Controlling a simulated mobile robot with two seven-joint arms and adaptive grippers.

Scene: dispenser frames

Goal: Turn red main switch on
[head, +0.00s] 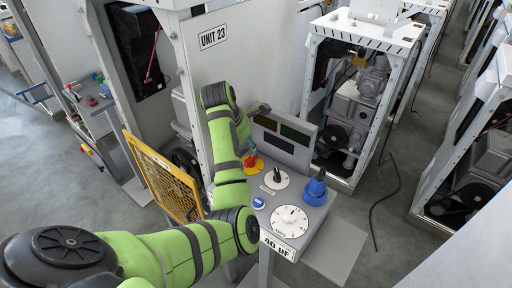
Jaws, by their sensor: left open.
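The red main switch (250,160) is a small red knob on a round yellow plate (255,167), on the grey control panel (318,212) in the middle of the head view. The plate is partly covered by my left arm. My left gripper (251,147) is open, at the far end of the green arm, just above and behind the red switch. Its fingers are small and partly hidden, so I cannot tell whether they touch the knob. My right gripper is out of view.
The panel also carries a black rotary knob (277,175), a blue knob (316,188), a white dial (290,219) and a small blue button (258,203). A display box (283,142) stands behind. A yellow mesh guard (160,178) is left of my arm.

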